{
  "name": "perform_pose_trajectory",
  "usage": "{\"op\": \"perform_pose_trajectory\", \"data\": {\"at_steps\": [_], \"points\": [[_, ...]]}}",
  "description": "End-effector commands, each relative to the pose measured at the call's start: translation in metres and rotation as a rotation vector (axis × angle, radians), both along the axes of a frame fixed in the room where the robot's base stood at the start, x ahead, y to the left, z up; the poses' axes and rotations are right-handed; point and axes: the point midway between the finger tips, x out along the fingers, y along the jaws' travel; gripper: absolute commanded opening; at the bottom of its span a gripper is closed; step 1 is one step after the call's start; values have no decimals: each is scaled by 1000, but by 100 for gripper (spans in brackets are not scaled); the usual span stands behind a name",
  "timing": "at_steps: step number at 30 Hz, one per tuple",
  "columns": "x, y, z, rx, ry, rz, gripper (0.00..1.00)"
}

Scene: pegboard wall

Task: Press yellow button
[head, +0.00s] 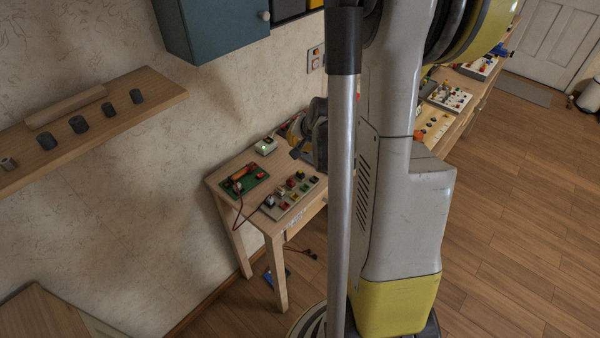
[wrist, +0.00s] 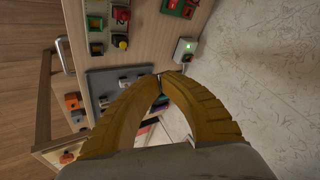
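A small yellow button (wrist: 122,42) shows in the wrist view, among red and dark controls at the upper left. In the head view, a pale panel with several coloured buttons (head: 290,198) lies on the small wooden table (head: 255,222); I cannot pick out the yellow button there for certain. My gripper (wrist: 160,78) has yellow ribbed fingers whose tips meet, with nothing seen between them. It is apart from the yellow button, to its lower right in the wrist view. In the head view my gripper (head: 297,126) is above the table's far end, partly hidden by my arm.
A white box with a green light (head: 265,146) stands at the table's back, near the wall. A green board (head: 245,179) with red parts and a cable lies beside the panel. A grey panel (wrist: 105,82) with controls lies left of my fingers. A wall shelf (head: 90,125) is at left.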

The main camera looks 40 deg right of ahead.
Motion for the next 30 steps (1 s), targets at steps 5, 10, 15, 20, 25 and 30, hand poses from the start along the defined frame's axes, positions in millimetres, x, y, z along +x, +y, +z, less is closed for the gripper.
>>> {"op": "perform_pose_trajectory", "data": {"at_steps": [5,10,15,20,25,30], "points": [[0,0,-27,0,0,0,0],[0,0,-52,0,0,0,0],[0,0,-72,0,0,0,0],[0,0,-77,0,0,0,0],[0,0,-75,0,0,0,0],[0,0,-75,0,0,0,0]]}}
